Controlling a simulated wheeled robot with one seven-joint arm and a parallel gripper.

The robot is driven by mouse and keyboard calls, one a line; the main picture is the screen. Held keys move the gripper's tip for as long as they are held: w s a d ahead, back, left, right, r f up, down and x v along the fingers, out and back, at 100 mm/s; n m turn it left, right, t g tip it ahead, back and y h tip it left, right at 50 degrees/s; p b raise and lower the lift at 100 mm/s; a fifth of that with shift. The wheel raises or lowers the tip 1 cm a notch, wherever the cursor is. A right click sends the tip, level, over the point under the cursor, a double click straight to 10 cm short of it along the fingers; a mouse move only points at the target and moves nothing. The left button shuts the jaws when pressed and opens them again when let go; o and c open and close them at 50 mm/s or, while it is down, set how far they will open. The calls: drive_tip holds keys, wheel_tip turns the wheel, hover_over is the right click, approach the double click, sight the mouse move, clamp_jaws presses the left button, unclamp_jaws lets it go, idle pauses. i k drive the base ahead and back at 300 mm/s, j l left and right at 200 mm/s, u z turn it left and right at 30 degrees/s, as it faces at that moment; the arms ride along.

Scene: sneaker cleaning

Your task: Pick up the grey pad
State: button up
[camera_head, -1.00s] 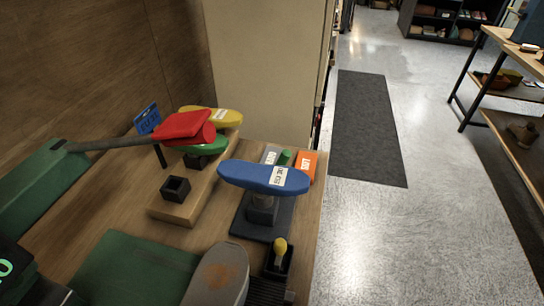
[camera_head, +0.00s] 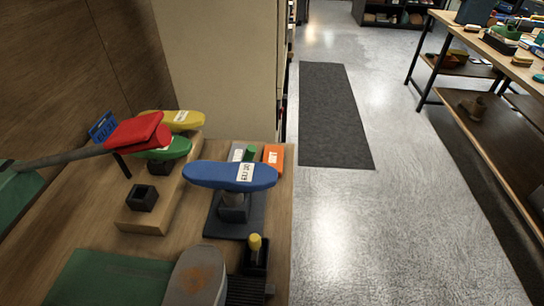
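Two grey things could be the grey pad; I cannot tell which. One is a small grey piece with a white label (camera_head: 236,153), partly hidden behind the blue sole-shaped piece (camera_head: 210,174). It stands beside a green cylinder (camera_head: 250,153) and an orange block (camera_head: 273,157). The other is a large grey rounded piece with a brown stain (camera_head: 197,277) at the bottom edge, cut off by the frame. My gripper is not in view.
The wooden bench bears red (camera_head: 138,131), yellow (camera_head: 178,120) and green (camera_head: 168,149) pieces, a black square holder (camera_head: 142,198) and a yellow-topped peg (camera_head: 255,243). Floor with a dark mat (camera_head: 333,115) lies right, then shelved tables (camera_head: 450,65).

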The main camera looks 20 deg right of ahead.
sight(237, 151)
drive_tip(key=i+l+u, duration=0.25)
drive_tip(key=i+l, duration=0.15)
drive_tip(key=i+l+u, duration=0.25)
drive_tip(key=l, duration=0.35)
drive_tip(key=i+l+u, duration=0.15)
drive_tip(key=u, duration=0.5)
drive_tip(key=l+u, duration=0.4)
drive_tip(key=l, duration=0.4)
drive_tip(key=l+u, duration=0.4)
drive_tip(key=l, duration=0.45)
drive_tip(key=k+l, duration=0.1)
drive_tip(key=l, duration=0.45)
drive_tip(key=k+l, duration=0.1)
drive_tip(key=l, duration=0.45)
drive_tip(key=k+l, duration=0.1)
drive_tip(key=l, duration=0.45)
drive_tip(key=k+l, duration=0.1)
drive_tip(key=l, duration=0.5)
drive_tip(key=i+u, duration=0.1)
drive_tip(key=i+l, duration=0.05)
